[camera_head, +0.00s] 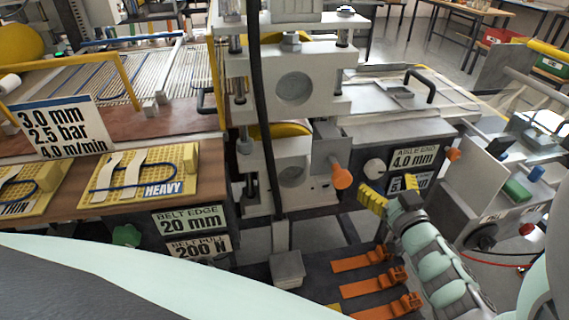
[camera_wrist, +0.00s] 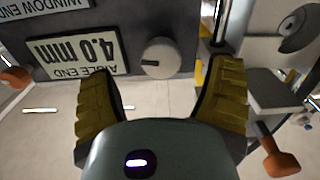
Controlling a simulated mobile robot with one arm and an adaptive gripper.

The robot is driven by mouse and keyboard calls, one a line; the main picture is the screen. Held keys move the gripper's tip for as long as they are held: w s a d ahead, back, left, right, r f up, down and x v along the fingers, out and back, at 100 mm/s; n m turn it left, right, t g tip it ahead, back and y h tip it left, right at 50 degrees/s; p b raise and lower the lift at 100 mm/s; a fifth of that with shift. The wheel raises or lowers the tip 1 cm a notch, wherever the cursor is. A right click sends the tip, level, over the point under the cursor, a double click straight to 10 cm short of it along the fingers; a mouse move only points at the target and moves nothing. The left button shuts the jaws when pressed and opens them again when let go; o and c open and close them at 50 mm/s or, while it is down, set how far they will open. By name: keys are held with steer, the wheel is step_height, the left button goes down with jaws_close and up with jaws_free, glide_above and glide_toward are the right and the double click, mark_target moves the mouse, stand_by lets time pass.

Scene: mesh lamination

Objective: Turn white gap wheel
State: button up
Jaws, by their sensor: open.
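The white gap wheel (camera_head: 375,167) is a small round knob on the dark machine panel, left of the "AISLE END 4.0 mm" sign (camera_head: 414,158). It also shows in the wrist view as a pale knob (camera_wrist: 160,58) with a mark on its rim, right of the upside-down sign (camera_wrist: 72,52). My gripper (camera_head: 390,192) has yellow ribbed fingers and is open just below the wheel in the head view. In the wrist view, my gripper (camera_wrist: 160,85) has its fingers spread to either side of the wheel. Nothing is between them and no contact shows.
An orange handle (camera_head: 341,174) sticks out left of the wheel and shows at lower right in the wrist view (camera_wrist: 281,158). Another orange knob (camera_head: 453,154) is right of the signs. Several orange clamps (camera_head: 362,262) lie below on a dark surface.

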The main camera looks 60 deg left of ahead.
mark_target(377, 174)
steer(key=shift+p+x, duration=0.3)
steer(key=shift+x, duration=2.3)
steer(key=shift+s, duration=0.1)
steer(key=c, duration=1.2)
steer(key=shift+n, duration=0.4)
